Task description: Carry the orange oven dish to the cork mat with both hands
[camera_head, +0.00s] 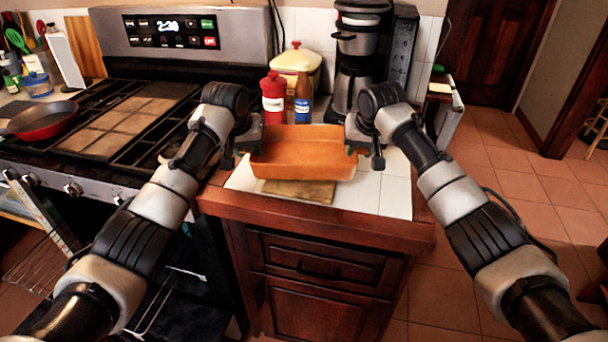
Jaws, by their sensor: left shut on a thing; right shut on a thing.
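The orange oven dish (304,165) is between my two grippers over the white tiled counter. The cork mat (299,191) shows below the dish's near side, and the dish hides its rear part. I cannot tell whether the dish touches the mat or is just above it. My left gripper (250,150) is shut on the dish's left end. My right gripper (356,148) is shut on its right end. The fingertips are partly hidden by the grippers' own bodies.
A red bottle (274,100), a brown bottle with a blue label (303,103), a cream pot (297,62) and a coffee maker (357,60) stand behind the dish. The stove (120,120) with a red pan (42,121) is at left. Bare tiles (395,190) lie at the counter's right.

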